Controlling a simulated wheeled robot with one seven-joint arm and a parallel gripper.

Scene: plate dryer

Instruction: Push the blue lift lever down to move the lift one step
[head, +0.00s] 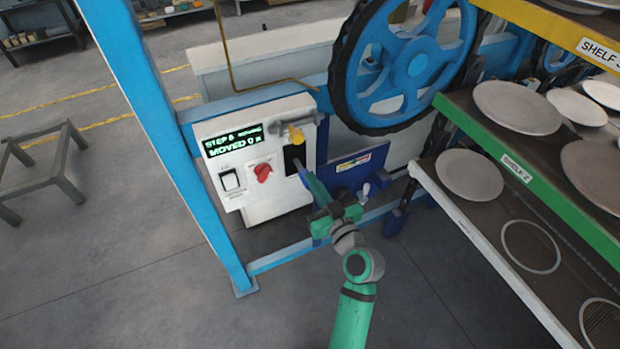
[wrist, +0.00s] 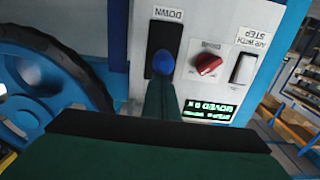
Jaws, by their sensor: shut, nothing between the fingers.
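The control panel (head: 238,208) stands on the blue frame, left of the big wheel. In the wrist view, which shows the panel upside down, the round blue lever knob (wrist: 166,62) sits in a black slot (wrist: 159,36) by a DOWN label. The knob is at the slot end farther from that label. My gripper (head: 299,168) is shut and empty, its tip in front of the slot. In the wrist view my gripper (wrist: 163,84) reaches the knob's edge; I cannot tell whether they touch. The head view does not clearly show the blue knob. The display (head: 233,140) reads MOVED 0.
A red knob (head: 263,172) and white switch (head: 230,181) sit left of the slot, a yellow knob (head: 296,135) above. A small white-knobbed lever (head: 365,190) is to the right, below the blue wheel (head: 406,62). Plate shelves (head: 520,185) fill the right side.

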